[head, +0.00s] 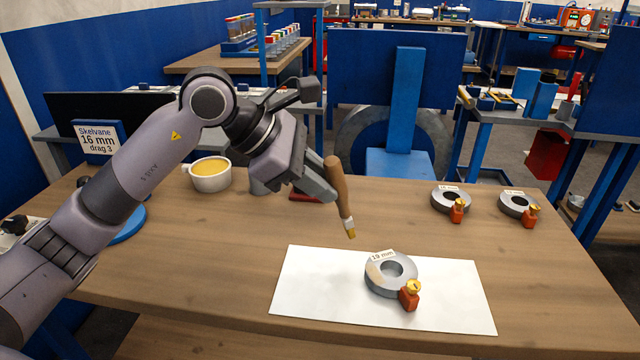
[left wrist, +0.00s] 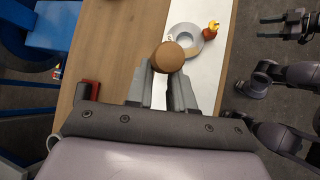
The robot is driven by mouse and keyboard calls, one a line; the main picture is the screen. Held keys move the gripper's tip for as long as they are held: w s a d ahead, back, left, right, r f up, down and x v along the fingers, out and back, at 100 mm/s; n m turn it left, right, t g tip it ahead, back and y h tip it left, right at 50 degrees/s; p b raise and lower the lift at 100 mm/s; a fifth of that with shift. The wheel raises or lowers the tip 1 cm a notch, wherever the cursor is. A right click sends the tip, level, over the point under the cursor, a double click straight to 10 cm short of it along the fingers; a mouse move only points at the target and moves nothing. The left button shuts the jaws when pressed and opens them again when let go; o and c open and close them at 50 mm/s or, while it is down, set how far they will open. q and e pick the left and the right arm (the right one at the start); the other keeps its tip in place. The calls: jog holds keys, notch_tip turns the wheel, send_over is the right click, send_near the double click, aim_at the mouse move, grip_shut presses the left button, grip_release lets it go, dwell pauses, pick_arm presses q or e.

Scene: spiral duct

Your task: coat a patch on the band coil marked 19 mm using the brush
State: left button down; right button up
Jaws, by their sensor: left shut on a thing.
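The band coil marked 19 mm (head: 378,277) is a grey ring lying on a white sheet (head: 320,300), with an orange clip with a yellow top at its front right. A light tan area shows on its left side. My left gripper (head: 330,193) is shut on the wooden handle of the brush (head: 338,185). The brush points down with its bristles above the table, behind and left of the coil, apart from it. In the left wrist view the brush's round handle end (left wrist: 168,57) sits between the fingers, and the coil (left wrist: 186,42) is beyond it.
Two more grey coils (head: 451,199) (head: 517,205) with orange clips and labels stand at the back right. A white cup with yellow contents (head: 209,182) stands at the back left. A sign reading 16 mm (head: 98,138) is behind my left arm.

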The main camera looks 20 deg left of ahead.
pick_arm(q)
jog(key=shift+r, duration=0.6)
pick_arm(e)
jog(key=shift+r, duration=0.4)
pick_arm(q)
notch_tip(320, 180, up, 3)
jog(key=shift+p, duration=1.1)
pick_arm(e)
jog(key=shift+r, duration=0.9)
